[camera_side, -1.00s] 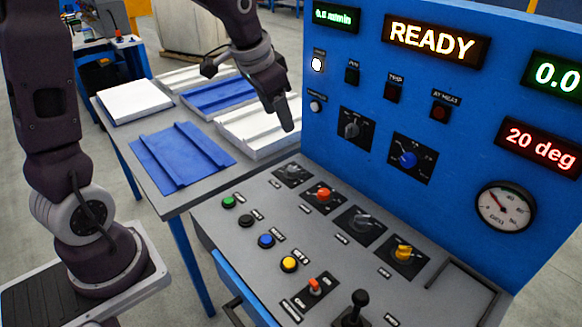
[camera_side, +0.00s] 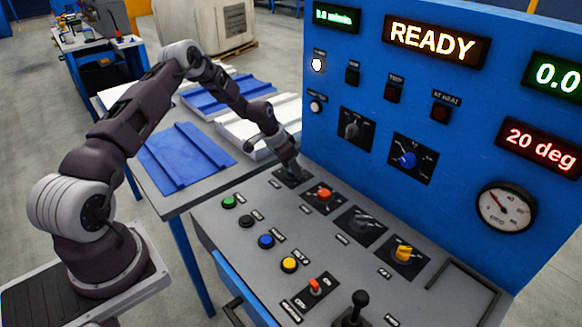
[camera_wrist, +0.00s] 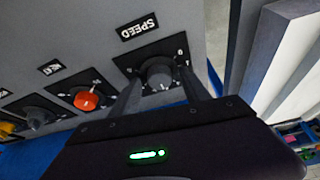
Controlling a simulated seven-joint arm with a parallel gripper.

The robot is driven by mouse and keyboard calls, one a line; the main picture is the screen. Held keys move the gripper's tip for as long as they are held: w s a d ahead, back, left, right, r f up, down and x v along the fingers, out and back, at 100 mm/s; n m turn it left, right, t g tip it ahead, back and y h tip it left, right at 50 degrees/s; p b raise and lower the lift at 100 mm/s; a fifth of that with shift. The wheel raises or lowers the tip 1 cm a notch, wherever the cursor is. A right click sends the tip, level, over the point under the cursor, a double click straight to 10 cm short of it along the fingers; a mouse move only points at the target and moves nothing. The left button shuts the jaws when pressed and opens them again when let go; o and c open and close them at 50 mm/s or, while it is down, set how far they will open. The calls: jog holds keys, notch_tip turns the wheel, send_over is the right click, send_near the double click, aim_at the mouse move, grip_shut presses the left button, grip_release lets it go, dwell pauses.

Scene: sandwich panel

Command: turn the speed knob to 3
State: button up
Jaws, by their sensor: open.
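The speed knob (camera_wrist: 158,73) is a round dark grey knob on a black square plate with white marks, under the white SPEED label in the wrist view. Its pointer setting is too small to read. In the side view its plate (camera_side: 284,182) is at the far left of the back row on the sloped desk, and my gripper covers much of it. My gripper (camera_side: 291,168) points down at the knob. In the wrist view its two fingers are apart, one on each side of the knob (camera_wrist: 160,83). I cannot tell whether they touch it.
An orange-red knob (camera_side: 324,194) is close beside the speed knob, then a grey knob (camera_side: 362,222) and a yellow knob (camera_side: 404,252). The blue upright panel (camera_side: 330,128) rises just behind. White and blue panels (camera_side: 185,155) lie on the table to the left.

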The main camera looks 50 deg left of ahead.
aim_at(288, 181)
grip_shut()
dwell(0.3)
jog(key=shift+d+n+y, duration=0.1)
jog(key=shift+n+y, duration=0.45)
jog(key=shift+n, duration=0.85)
jog(key=shift+d+n+y, duration=0.1)
jog(key=shift+n+y, duration=0.45)
jog(key=shift+n, duration=0.85)
grip_release()
jog(key=v, duration=0.7)
jog(key=shift+g, duration=0.3)
